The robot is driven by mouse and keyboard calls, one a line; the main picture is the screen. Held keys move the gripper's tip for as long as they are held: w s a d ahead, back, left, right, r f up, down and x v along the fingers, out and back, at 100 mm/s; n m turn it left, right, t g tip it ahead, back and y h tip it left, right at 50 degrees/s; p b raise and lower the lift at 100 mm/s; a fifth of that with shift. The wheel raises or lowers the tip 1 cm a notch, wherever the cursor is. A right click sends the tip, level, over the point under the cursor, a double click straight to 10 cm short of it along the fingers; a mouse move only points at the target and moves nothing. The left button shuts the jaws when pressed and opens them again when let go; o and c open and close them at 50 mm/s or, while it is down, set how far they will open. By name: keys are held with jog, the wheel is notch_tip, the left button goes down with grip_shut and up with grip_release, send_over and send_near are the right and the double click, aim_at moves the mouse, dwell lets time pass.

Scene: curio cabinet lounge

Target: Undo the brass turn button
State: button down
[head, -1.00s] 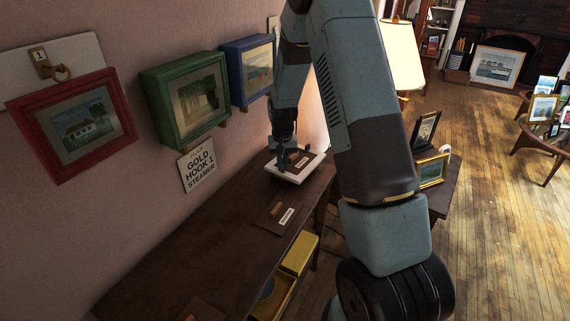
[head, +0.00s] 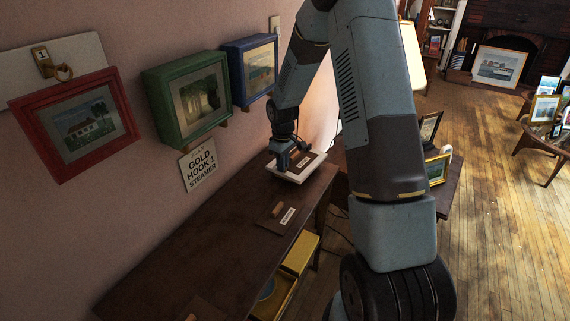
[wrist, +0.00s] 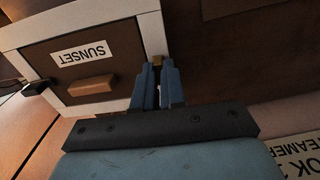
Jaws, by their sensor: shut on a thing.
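A white frame (head: 297,179) lies back side up on the dark sideboard. In the wrist view the frame (wrist: 75,31) holds a brown back panel (wrist: 115,48) with a SUNSET label (wrist: 81,54) and a small wooden grip (wrist: 91,88). My gripper (wrist: 157,80) is at the frame's right edge, its blue fingers close together on a small brass-coloured piece, the turn button (wrist: 158,62); the fingers hide most of it. In the head view my gripper (head: 284,164) is at the frame's left side. A dark fastener (wrist: 38,87) sits on the opposite edge.
Another labelled brown panel (head: 276,216) lies nearer on the sideboard (head: 215,245). The sideboard top between the panels is clear.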

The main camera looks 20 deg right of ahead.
jog(key=shift+n, duration=0.5)
jog(key=c, duration=1.2)
grip_release()
notch_tip(320, 180, up, 14)
